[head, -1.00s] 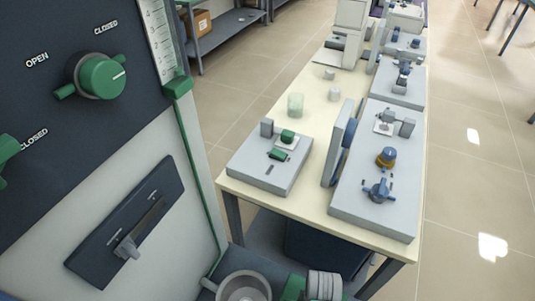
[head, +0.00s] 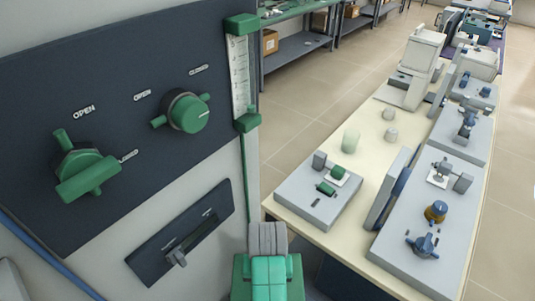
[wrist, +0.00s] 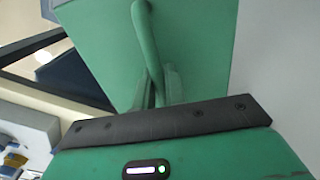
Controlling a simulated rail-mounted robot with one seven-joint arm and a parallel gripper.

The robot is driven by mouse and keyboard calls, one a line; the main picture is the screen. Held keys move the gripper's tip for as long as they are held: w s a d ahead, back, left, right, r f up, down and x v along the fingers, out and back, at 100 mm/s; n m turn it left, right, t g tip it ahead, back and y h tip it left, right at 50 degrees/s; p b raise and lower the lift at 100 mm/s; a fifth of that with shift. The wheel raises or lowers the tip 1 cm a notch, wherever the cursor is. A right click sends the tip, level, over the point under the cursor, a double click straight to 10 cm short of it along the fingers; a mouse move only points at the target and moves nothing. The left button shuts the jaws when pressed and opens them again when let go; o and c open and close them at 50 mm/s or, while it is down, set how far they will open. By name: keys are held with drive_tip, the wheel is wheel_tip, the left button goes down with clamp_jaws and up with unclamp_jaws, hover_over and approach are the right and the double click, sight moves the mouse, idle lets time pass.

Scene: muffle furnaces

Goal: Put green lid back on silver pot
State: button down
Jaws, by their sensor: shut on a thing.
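A green flat-sided piece that looks like the green lid (wrist: 205,45) fills the upper middle of the wrist view. A bent green bar like a handle runs down across it to my gripper (wrist: 158,88). My gripper is shut on it, though the fingertips are partly hidden by the dark-edged green housing in front. The silver pot does not show in either current view. In the head view my gripper is not clearly visible.
A dark control panel with green knobs (head: 187,112) and a slider (head: 178,257) stands close at left. A cream table (head: 300,232) at right bears grey devices (head: 322,195) and a blue-and-orange-knobbed unit (head: 400,235). Open floor lies beyond the table.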

drive_tip(key=s+r+p, duration=0.4)
drive_tip(key=r+p, duration=1.1)
drive_tip(key=p, duration=0.1)
drive_tip(key=s+r+p, duration=0.3)
drive_tip(key=r+p, duration=1.3)
drive_tip(key=shift+s, duration=0.4)
drive_tip(key=shift+f, duration=0.1)
